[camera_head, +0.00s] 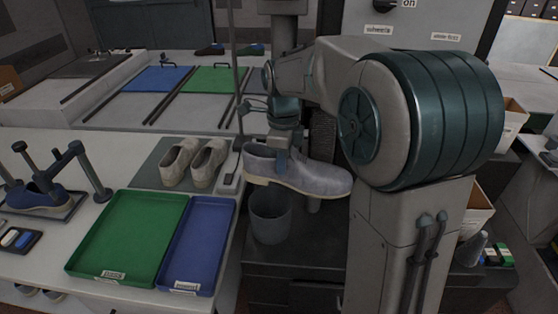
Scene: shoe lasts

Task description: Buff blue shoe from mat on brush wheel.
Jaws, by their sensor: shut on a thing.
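My gripper (281,158) is shut on a greyish-blue ankle shoe (310,177) with a pale sole. It holds the shoe by its upper near the ankle, toe pointing right, above a grey bin (270,222). A dark bristly surface (325,132), which looks like the brush wheel, shows just behind the shoe and is partly hidden by my arm. I cannot tell whether the shoe touches it. The grey-green mat (146,181) lies on the table to the left, with a pair of beige shoes (194,161) on it.
A green tray (128,236) and a blue tray (198,243) lie at the table's front. A darker blue shoe (38,198) sits in a clamp stand at the far left. A thin upright post (234,70) stands left of my gripper.

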